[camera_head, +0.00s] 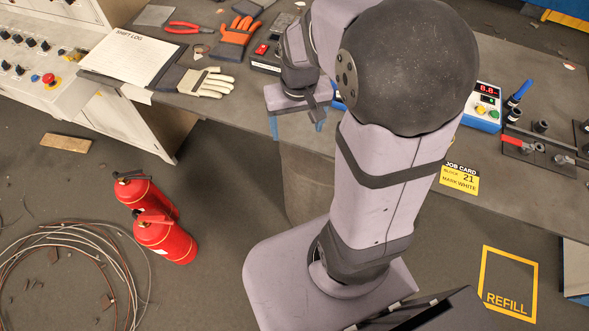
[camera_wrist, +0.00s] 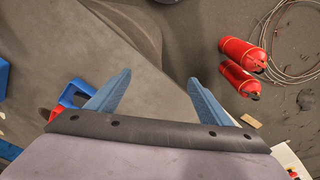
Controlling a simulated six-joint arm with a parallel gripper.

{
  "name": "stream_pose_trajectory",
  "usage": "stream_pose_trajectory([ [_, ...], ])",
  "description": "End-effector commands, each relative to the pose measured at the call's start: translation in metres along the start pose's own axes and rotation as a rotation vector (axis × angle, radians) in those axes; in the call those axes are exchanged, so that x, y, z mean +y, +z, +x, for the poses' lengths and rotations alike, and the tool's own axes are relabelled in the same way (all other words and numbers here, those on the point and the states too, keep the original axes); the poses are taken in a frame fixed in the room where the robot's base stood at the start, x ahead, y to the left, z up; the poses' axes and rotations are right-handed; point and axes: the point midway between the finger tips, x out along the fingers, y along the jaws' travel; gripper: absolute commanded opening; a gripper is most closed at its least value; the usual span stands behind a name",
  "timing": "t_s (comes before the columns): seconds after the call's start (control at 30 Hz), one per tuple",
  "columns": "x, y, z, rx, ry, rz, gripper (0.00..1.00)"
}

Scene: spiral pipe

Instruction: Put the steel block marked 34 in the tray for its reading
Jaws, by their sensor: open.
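I cannot make out a steel block marked 34 or a tray for it in either view; my arm hides the middle of the bench. My gripper (camera_head: 297,126) hangs at the bench's front edge, and its two blue fingers are apart. In the wrist view my gripper (camera_wrist: 158,95) is open, with nothing between the fingers. A yellow job card (camera_head: 460,180) on the bench reads block 21, mark white. A box with a red digital display (camera_head: 486,93) and coloured buttons stands right of my arm.
Gloves (camera_head: 207,82), red pliers (camera_head: 187,27) and a shift log sheet (camera_head: 130,58) lie on the left of the bench (camera_head: 400,195). Small dark sockets and red-handled tools lie at right. Red extinguishers (camera_head: 165,238) stand on the floor beside coiled cable (camera_head: 75,262).

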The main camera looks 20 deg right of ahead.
Motion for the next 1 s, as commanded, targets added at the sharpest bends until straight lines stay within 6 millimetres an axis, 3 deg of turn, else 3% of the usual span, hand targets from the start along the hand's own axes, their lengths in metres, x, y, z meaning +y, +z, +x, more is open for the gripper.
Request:
stream_pose_trajectory([
  [0.03, -0.011, 0.024, 0.001, -0.021, -0.006, -0.044, 0.73],
  [0.1, -0.021, 0.053, 0.004, -0.048, -0.012, -0.092, 0.73],
  [0.2, -0.028, 0.083, 0.008, -0.078, -0.017, -0.143, 0.73],
  [0.3, -0.031, 0.101, 0.010, -0.095, -0.019, -0.171, 0.73],
  [0.47, -0.032, 0.110, 0.011, -0.105, -0.020, -0.185, 0.73],
  [1.0, -0.032, 0.109, 0.011, -0.105, -0.020, -0.182, 0.73],
])
